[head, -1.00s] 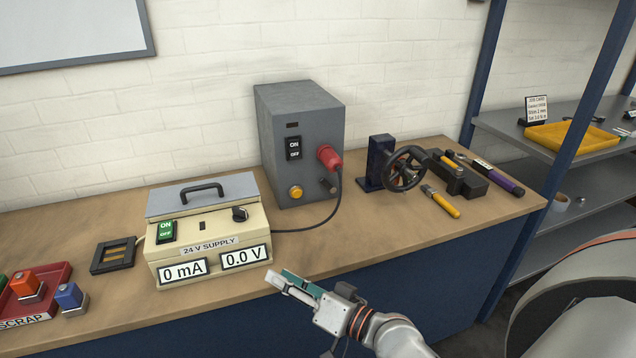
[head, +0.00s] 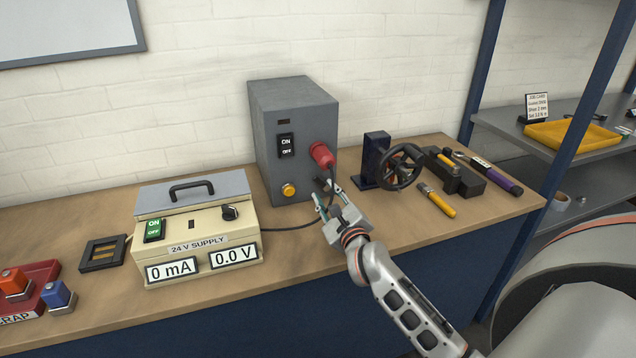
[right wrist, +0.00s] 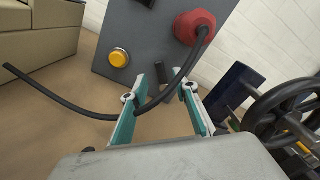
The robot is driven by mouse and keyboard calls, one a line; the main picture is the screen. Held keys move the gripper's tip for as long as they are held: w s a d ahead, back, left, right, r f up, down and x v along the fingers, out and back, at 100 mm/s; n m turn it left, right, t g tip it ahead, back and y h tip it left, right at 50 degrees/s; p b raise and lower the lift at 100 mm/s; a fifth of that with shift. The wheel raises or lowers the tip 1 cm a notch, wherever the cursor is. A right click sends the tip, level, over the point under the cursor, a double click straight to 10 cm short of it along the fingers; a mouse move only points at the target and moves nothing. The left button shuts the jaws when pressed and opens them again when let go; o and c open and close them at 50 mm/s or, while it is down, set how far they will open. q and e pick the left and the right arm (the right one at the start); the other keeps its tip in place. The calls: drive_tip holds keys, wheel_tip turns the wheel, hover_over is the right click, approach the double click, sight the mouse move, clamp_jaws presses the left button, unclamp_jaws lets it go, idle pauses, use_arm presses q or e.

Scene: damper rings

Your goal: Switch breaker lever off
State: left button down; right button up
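The grey breaker box (head: 288,108) stands at the back of the bench. Its short dark lever (head: 322,184) sticks out low on the right of the front face, below the red plug (head: 321,155). In the right wrist view the lever (right wrist: 167,72) shows as a dark stub ahead, between the fingertip lines. My right gripper (head: 326,190) is open, with teal finger pads, in front of the lever. I cannot tell whether the fingers touch it. The black cable (right wrist: 182,75) crosses the finger area in the right wrist view. My left gripper is not in view.
An amber button (head: 289,190) and an ON/OFF rocker (head: 286,146) are on the same face. A cream 24 V supply (head: 200,240) stands left, reading 0 mA and 0.0 V. A black handwheel (head: 404,167) is close on the right. The bench front is clear.

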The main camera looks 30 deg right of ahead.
sight(317, 181)
drive_tip(key=x, duration=0.6)
drive_tip(key=shift+w+a, duration=0.1)
clamp_jaws()
